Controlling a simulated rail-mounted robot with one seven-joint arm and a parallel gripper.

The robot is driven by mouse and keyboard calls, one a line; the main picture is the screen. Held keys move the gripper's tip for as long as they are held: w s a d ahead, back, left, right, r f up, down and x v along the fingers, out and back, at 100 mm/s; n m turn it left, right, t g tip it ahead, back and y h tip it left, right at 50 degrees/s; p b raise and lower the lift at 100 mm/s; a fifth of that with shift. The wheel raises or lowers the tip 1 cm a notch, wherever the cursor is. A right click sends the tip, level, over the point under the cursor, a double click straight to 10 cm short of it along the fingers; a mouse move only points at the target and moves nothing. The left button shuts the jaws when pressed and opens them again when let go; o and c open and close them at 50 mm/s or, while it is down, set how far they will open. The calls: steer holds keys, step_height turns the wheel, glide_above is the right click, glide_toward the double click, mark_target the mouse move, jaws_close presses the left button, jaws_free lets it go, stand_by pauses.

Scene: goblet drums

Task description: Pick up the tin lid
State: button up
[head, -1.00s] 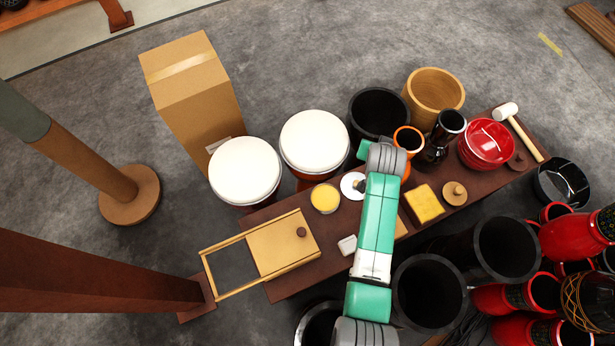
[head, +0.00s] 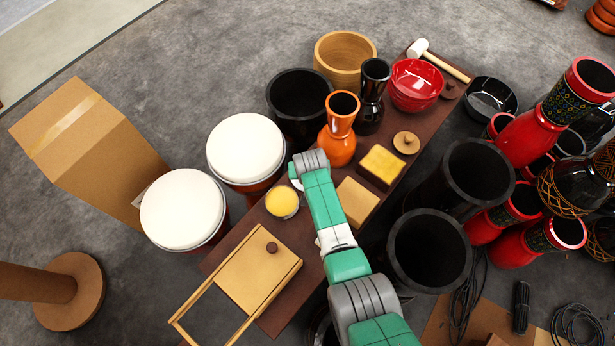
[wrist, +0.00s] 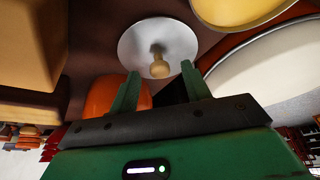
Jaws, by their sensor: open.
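The tin lid (wrist: 135,42) is a pale round disc with a small tan knob, seen whole in the wrist view. In the head view only a sliver of the lid (head: 297,184) shows beside my arm, on the dark bench (head: 236,232). My gripper (wrist: 160,70) is open, its two green fingers pointing toward the lid, with the knob between their tips in the picture. I see no grip on the lid, and the remaining gap is hard to judge. In the head view my arm hides the gripper.
The orange vase (head: 338,140) stands close by my gripper. A round tin with yellow contents (head: 282,201) and a wooden block (head: 357,201) flank the arm. White-topped drums (head: 245,147) line the left side. A sliding-lid box (head: 255,275) lies at the near end.

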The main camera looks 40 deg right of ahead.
steer(key=shift+w+d+f, duration=0.15)
steer(key=shift+w+f, duration=0.05)
steer(key=shift+f, duration=0.2)
jaws_close()
